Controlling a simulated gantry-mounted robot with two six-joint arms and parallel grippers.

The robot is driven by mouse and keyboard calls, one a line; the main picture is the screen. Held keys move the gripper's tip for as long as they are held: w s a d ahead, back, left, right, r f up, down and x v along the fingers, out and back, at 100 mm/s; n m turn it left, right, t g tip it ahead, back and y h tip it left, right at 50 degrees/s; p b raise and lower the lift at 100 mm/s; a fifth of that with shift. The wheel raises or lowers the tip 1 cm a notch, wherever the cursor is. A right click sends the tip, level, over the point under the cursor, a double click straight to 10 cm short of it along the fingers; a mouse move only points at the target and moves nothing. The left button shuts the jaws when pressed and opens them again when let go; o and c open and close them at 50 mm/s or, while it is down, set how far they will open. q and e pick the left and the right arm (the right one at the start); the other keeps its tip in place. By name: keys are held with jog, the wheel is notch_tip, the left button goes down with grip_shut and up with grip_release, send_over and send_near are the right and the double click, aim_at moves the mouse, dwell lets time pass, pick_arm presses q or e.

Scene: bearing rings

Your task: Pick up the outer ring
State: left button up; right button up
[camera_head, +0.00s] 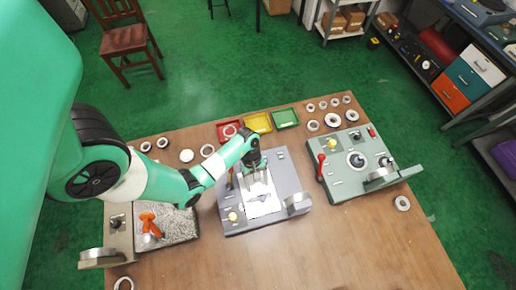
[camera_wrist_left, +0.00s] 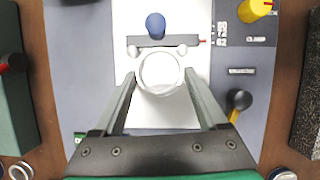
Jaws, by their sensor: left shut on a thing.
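The outer ring (camera_wrist_left: 160,92), a silver-white ring, sits between my left fingertips in the left wrist view. It is over the white plate of the grey middle fixture (camera_head: 284,170). My left gripper (camera_head: 256,181) is shut on the ring, with one finger on each side of it. In the head view the fingers point down over the white plate, and the ring is too small and hidden to make out there. I cannot tell whether it touches the plate. My right gripper is not in view.
A blue knob (camera_wrist_left: 155,22) and a black-knobbed lever (camera_wrist_left: 238,100) stand near the ring. A green fixture (camera_head: 347,183) with a red lever is at right, a speckled block (camera_head: 180,225) at left. Red, yellow and green trays (camera_head: 286,118) and several loose rings line the table's back.

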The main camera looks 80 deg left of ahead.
aim_at(257, 185)
pick_arm(q)
notch_tip(257, 185, up, 4)
jog(key=shift+s+d+p, duration=0.1)
jog(key=shift+d+p, duration=0.05)
jog(key=shift+p, duration=0.7)
jog(key=s+d+r+p, duration=0.3)
jog(key=s+d+r, duration=0.6)
jog(key=s, duration=0.1)
jog(key=shift+d, duration=0.2)
